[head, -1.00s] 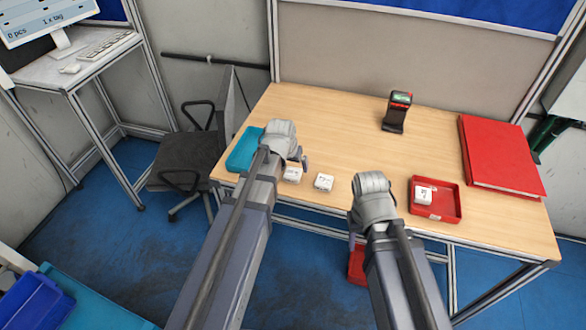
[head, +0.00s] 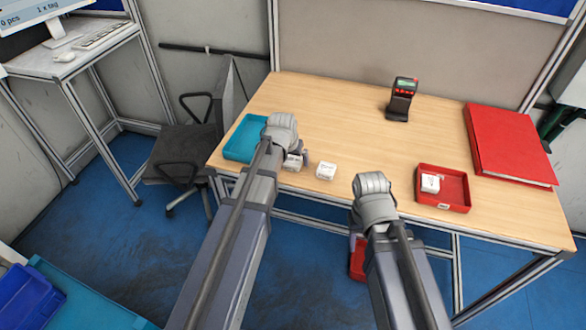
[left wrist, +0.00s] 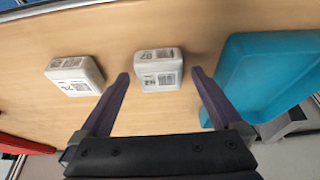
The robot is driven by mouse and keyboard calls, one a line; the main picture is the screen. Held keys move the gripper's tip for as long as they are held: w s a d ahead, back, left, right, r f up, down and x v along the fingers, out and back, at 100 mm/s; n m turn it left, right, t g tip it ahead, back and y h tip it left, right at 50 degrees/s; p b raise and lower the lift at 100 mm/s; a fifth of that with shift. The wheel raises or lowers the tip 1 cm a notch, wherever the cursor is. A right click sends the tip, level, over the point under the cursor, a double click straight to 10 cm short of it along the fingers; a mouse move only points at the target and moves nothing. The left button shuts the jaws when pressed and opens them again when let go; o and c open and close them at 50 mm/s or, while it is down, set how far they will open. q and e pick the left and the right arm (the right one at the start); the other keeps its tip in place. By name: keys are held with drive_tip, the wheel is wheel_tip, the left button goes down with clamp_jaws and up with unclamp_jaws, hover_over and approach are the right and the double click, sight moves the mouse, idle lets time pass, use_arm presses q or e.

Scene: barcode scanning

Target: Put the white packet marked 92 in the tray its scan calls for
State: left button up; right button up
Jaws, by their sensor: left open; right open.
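A white packet (left wrist: 158,68) sits on the table between the open fingers of my left gripper (left wrist: 160,80); I see no contact. In the head view this packet (head: 292,162) is partly hidden by the gripper. A second white packet (left wrist: 75,75) lies beside it, also visible in the head view (head: 326,171). A third white packet (head: 430,183) is in the red tray (head: 456,206). I cannot read the packet marks for sure. A teal tray (left wrist: 275,75) is beside my left gripper. My right gripper (head: 357,240) is near the table's front edge, its fingers mostly hidden.
A scanner (head: 401,100) stands at the back of the table (head: 335,110). A red binder (head: 508,146) lies at the right. Another red container (head: 357,262) shows below the front edge. The table's middle is clear.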

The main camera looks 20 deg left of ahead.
use_arm(q)
drive_tip(key=shift+w+f, duration=0.15)
drive_tip(key=shift+f, duration=0.3)
drive_tip(key=shift+r, duration=0.15)
drive_tip(key=shift+c, duration=0.2)
clamp_jaws()
